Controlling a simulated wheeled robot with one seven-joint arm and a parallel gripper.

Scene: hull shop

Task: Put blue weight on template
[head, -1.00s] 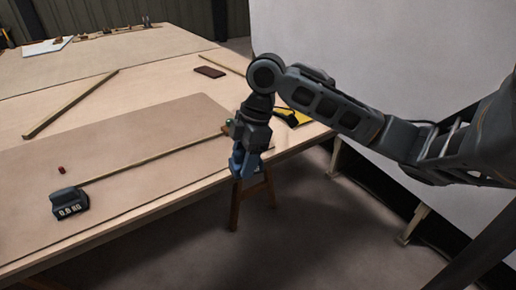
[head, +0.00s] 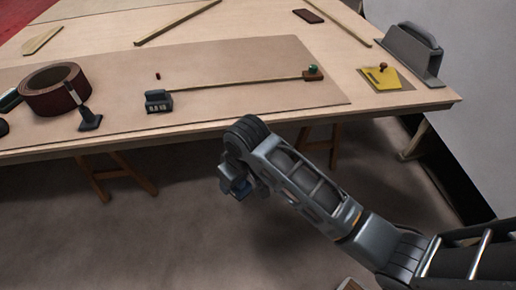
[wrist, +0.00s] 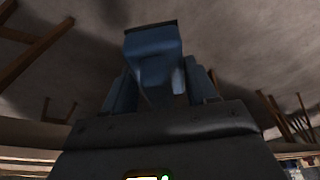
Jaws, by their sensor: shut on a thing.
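My gripper (head: 236,184) hangs in front of the table's near edge, over the floor, apart from the tabletop. It is shut on the blue weight (head: 242,191), which is mostly hidden by my arm in the head view. In the wrist view the blue weight (wrist: 153,45) sticks out beyond the jaws. A yellow plate with a brown knob (head: 381,77) lies at the table's right end. A large thin tan sheet (head: 230,70) lies along the near side of the table. I cannot tell for certain which of them is the template.
A grey metal holder (head: 411,54) stands at the right end. Trestle legs (head: 118,176) stand below.

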